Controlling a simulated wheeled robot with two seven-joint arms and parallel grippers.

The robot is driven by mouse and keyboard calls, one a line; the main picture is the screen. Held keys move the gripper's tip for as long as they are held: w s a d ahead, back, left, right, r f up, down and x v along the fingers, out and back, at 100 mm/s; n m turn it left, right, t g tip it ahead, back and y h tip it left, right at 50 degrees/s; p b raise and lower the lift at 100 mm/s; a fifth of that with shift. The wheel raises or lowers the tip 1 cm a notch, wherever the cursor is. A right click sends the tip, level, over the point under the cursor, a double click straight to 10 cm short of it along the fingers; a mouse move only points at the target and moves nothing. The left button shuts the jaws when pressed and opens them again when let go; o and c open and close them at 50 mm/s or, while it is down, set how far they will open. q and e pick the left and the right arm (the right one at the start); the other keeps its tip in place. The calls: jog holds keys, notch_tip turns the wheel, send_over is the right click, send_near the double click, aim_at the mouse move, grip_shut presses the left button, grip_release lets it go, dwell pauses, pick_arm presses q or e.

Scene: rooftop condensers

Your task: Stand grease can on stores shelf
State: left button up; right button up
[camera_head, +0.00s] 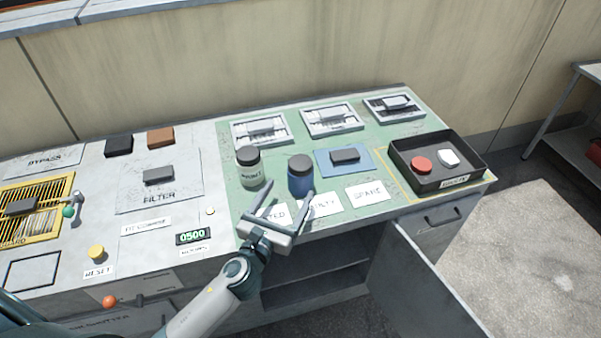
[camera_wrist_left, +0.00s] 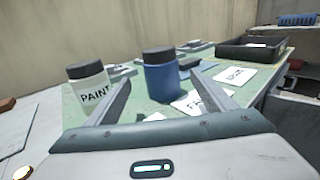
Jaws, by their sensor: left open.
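A blue can (camera_head: 300,178) with a dark lid stands upright on the green mat of the bench; no label on it is readable. It also shows in the left wrist view (camera_wrist_left: 162,80), beyond and between my fingers. A pale jar (camera_head: 250,170) with a dark lid stands to its left; its label reads "PAINT" in the left wrist view (camera_wrist_left: 92,93). My left gripper (camera_head: 287,190) is open and empty, just in front of the blue can, fingers pointing at it. Below the bench top is an open cabinet with a shelf (camera_head: 315,277). My right gripper is not in view.
The cabinet door (camera_head: 425,285) hangs open at the right. A black tray (camera_head: 468,181) with a red and a white item sits at the bench's right end. Labelled cards and a blue pad (camera_head: 325,161) lie near the can. A rack (camera_head: 590,150) stands far right.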

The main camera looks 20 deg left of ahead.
aim_at(295, 182)
pick_arm(q)
jog(key=shift+w+d, duration=0.1)
jog(key=shift+w, duration=0.75)
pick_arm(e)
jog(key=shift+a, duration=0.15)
pick_arm(q)
jog(key=w, duration=0.3)
jog(key=w+p, duration=0.1)
jog(key=shift+w+d, duration=0.25)
jog(key=shift+w, duration=0.35)
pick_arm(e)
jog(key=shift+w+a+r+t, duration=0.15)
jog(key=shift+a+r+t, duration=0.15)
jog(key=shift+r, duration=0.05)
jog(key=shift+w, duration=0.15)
